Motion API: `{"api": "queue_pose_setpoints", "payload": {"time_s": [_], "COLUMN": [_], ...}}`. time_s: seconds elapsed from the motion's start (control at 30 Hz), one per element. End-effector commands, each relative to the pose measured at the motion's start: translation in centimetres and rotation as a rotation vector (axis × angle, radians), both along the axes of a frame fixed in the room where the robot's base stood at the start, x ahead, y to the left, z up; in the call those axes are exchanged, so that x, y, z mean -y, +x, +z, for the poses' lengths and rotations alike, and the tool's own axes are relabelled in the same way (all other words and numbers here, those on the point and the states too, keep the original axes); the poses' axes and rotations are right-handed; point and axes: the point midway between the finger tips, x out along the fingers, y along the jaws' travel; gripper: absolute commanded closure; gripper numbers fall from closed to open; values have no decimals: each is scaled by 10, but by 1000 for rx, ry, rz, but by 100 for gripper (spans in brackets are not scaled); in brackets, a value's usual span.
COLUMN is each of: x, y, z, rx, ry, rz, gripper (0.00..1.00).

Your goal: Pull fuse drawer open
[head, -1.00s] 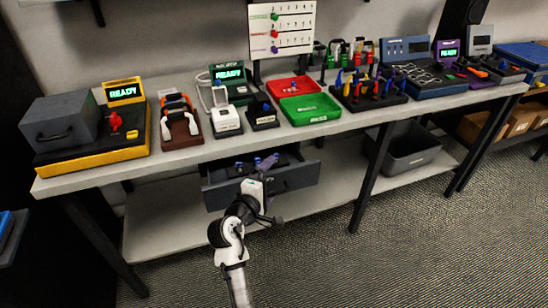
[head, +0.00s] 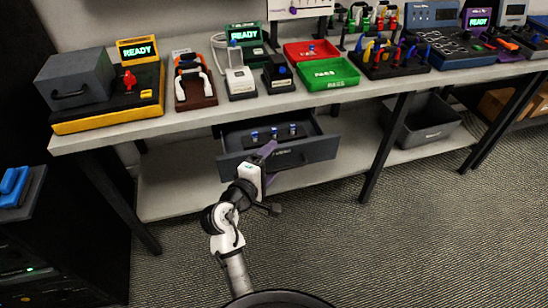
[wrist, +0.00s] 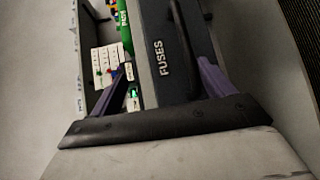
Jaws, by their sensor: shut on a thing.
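The fuse drawer (head: 312,152) is dark grey and hangs under the bench top. It stands pulled out, with its inside showing. Several blue-topped fuses (head: 274,133) stand upright in a dark holder inside it. My gripper (head: 267,150), with purple fingers, is at the drawer's front and shut on it. In the wrist view the drawer front (wrist: 150,25) bears the word FUSES and lies between the two fingers (wrist: 162,72). The exact contact of the fingertips, and whether they hold a handle or the panel, is hard to see.
The bench top (head: 210,117) above carries several devices, a red tray (head: 300,50) and a green tray (head: 327,77). Bench legs (head: 385,150) stand on both sides. A grey bin (head: 425,125) sits on the lower shelf at right. The carpet in front is open.

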Motion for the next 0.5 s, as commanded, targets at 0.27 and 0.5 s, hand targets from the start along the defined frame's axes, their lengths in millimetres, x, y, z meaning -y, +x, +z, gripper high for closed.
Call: {"api": "queue_pose_setpoints", "payload": {"time_s": [0.27,0.5], "x": [-16,-23], "y": [-17,-32], "z": [9,7], "rx": [27,28], "ry": [6,4], "rz": [19,19], "gripper": [43,49]}}
